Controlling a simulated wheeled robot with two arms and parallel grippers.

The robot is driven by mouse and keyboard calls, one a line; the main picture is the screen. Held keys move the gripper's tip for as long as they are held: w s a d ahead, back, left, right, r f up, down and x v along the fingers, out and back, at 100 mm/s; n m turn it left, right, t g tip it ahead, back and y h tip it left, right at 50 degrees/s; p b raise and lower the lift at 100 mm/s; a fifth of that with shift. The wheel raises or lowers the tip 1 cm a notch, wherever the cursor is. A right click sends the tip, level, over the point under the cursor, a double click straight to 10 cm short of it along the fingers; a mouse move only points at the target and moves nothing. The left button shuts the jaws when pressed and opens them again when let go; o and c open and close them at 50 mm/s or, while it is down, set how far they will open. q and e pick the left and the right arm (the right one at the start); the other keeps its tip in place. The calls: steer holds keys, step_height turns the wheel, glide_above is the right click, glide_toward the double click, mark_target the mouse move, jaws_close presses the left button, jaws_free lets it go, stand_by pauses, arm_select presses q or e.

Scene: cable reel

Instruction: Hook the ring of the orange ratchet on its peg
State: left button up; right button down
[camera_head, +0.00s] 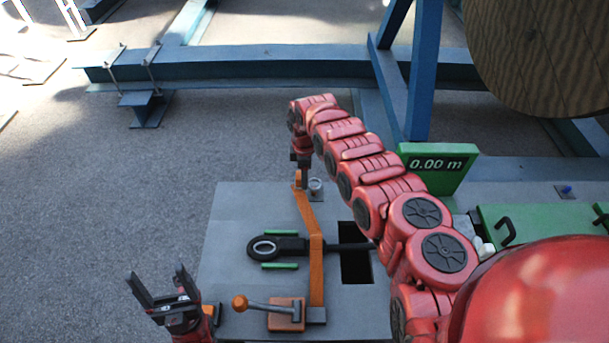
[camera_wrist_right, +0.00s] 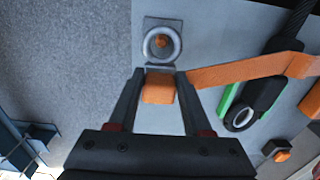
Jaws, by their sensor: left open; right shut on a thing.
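The orange ratchet (camera_head: 286,314) lies at the front of the grey panel, its lever ending in an orange ball. Its orange strap (camera_head: 304,208) runs over the black cable to the panel's far end. My right gripper (camera_head: 300,168) is shut on the orange end block (camera_wrist_right: 159,92) of this strap. The grey ring (camera_wrist_right: 162,43) sits just beyond the block, over a small square base. An orange spot, apparently the peg's top (camera_wrist_right: 162,41), shows inside the ring. I cannot tell whether the ring is around the peg or above it. My left gripper (camera_head: 160,283) is open and empty, left of the panel.
A black cable end with an eye (camera_head: 264,247) lies between two green bars (camera_head: 281,266), beside a dark slot (camera_head: 356,268). A green display (camera_head: 440,165) reads 0.00 m. Blue beams (camera_head: 270,62) and a wooden reel (camera_head: 540,50) stand behind. Floor left of the panel is clear.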

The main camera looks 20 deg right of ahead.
steer(key=shift+f+b, duration=1.9)
steer(key=shift+f, duration=0.1)
stand_by(1.2)
steer(key=shift+c, duration=1.3)
jaws_free()
steer(key=shift+r, duration=0.1)
step_height(320, 180, up, 17)
steer(key=b, duration=0.2)
steer(key=shift+r+b, duration=0.15)
steer(key=shift+b, duration=0.25)
